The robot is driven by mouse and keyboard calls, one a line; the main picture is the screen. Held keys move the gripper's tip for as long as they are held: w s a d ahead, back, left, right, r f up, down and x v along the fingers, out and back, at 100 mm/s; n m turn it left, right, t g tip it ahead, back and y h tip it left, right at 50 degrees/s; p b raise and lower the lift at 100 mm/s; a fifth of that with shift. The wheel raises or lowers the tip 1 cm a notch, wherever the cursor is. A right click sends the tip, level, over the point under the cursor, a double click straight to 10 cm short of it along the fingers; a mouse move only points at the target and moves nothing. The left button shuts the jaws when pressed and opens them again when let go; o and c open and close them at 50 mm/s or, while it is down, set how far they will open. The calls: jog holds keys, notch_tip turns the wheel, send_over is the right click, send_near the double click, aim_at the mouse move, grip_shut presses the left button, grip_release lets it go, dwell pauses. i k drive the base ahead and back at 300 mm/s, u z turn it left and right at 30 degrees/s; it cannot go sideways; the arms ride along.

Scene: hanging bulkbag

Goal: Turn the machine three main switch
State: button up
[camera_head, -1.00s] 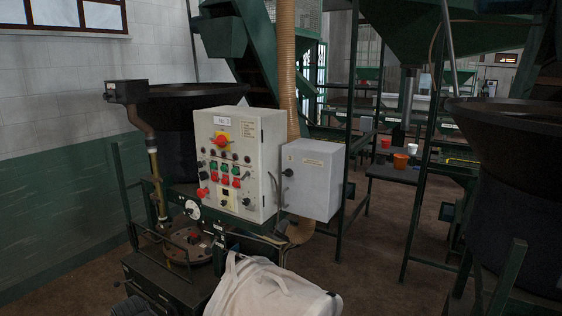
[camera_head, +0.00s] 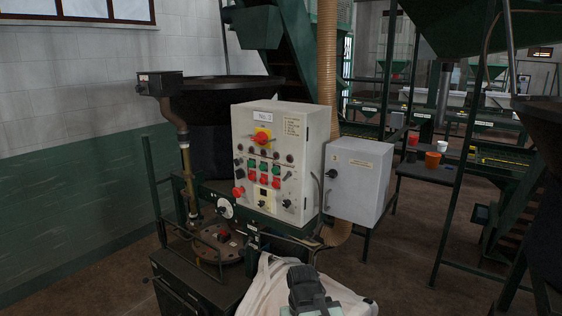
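A smaller grey box (camera_head: 362,180) with a black knob adjoins the cabinet's right. A white bag (camera_head: 343,297) lies in front. A dark hopper (camera_head: 215,100) stands behind at left.

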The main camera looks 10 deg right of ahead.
aim_at(261, 137)
jog(key=u, duration=0.05)
jog(key=k, duration=0.5)
jog(key=u, duration=0.3)
jog(key=i, duration=0.55)
jog(key=u, duration=0.75)
jog(key=i, duration=0.95)
jog(key=u, duration=0.75)
jog(key=k, duration=0.75)
jog(key=u, duration=0.2)
jog(key=i, duration=0.7)
jog(key=z, duration=0.2)
jog(key=k, duration=0.5)
jog(key=u, duration=0.05)
